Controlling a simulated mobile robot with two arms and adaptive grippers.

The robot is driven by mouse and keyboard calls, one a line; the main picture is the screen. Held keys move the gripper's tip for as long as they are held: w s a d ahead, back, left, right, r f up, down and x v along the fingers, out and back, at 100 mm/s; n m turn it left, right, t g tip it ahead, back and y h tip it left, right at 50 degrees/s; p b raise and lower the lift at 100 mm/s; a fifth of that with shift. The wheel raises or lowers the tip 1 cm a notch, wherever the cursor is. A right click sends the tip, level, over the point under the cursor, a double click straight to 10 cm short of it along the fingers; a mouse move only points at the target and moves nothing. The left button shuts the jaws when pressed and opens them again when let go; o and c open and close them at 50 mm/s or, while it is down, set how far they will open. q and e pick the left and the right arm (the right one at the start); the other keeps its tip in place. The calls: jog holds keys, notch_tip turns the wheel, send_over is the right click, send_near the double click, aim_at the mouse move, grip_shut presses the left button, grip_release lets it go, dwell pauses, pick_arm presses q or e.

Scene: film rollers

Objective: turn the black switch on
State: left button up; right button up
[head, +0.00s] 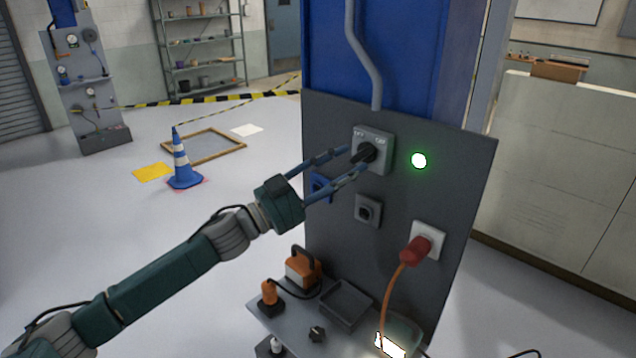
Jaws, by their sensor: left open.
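The black switch (368,150) is a rotary knob on a light grey box (374,134) with small markings along its top. The box is mounted on the dark grey panel (462,170). My left gripper (356,160) reaches in from the left with its two blue fingers spread. The fingertips are at the knob, one on its upper left and one along its lower side, and partly cover it. I cannot tell whether they touch it. A round light (419,161) to the right of the box glows green. My right gripper is not in view.
Below the switch sit a small grey socket (368,211) and a red plug (415,250) in a white socket with an orange cable. A blue fitting (319,186) is behind the lower finger. A shelf (290,329) below holds an orange device (302,268) and a dark tray (346,304).

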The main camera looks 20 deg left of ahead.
pick_arm(q)
jog(key=v, duration=0.9)
